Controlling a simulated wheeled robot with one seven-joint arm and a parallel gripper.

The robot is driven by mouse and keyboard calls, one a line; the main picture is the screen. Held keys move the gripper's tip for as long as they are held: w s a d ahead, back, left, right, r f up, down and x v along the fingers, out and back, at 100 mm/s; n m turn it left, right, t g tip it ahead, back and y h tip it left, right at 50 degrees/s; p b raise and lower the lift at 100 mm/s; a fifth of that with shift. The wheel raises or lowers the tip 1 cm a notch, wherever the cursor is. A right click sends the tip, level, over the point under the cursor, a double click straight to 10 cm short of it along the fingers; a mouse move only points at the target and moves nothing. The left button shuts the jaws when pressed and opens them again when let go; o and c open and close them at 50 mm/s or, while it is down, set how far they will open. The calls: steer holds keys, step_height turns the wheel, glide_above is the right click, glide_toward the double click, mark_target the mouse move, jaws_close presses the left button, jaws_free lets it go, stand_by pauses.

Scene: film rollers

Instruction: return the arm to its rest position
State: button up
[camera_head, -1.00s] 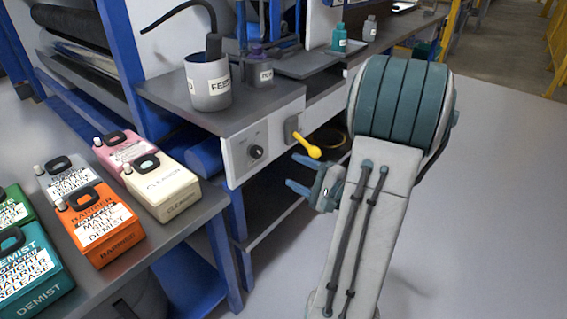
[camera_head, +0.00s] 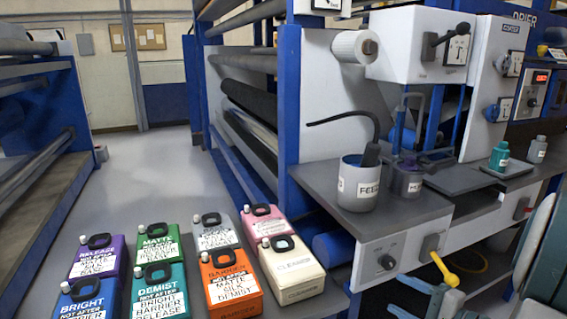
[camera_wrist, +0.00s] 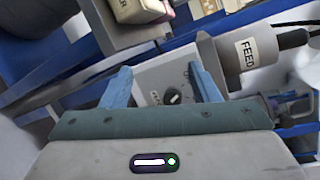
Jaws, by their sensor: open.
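My gripper (camera_wrist: 160,88) is open and empty in the wrist view, its two blue fingers spread apart with the control panel and its black knob (camera_wrist: 173,97) showing behind them. In the head view my gripper is partly visible at the bottom right, below the yellow lever (camera_head: 444,268), with the fingers near the front panel (camera_head: 400,257). My teal and grey arm (camera_head: 545,250) runs along the right edge of the head view and is partly cut off by the frame. I cannot tell whether a finger touches the panel.
Several coloured bottles, including an orange one (camera_head: 232,290) and a cream one (camera_head: 291,268), stand at the lower left. A FEED pot (camera_head: 357,188) with a black hose stands on the grey machine shelf (camera_head: 318,181).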

steer(key=s+a+r+n+g+p, duration=0.4)
steer(key=a+r+g+p, duration=0.1)
steer(key=a+r, duration=0.15)
steer(key=s+a+r+n+g+p, duration=0.4)
steer(key=a+r+g+p, duration=0.15)
steer(key=a, duration=0.25)
steer(key=s+d+r+n+h+p, duration=0.1)
steer(key=s+r+n+h+p, duration=0.1)
steer(key=r+h+p, duration=0.3)
steer(key=s+r+n+h+p, duration=0.2)
steer(key=r+n+h+p, duration=0.2)
steer(key=r+p, duration=0.4)
steer(key=shift+d+r+n+h, duration=0.4)
steer(key=shift+r, duration=0.45)
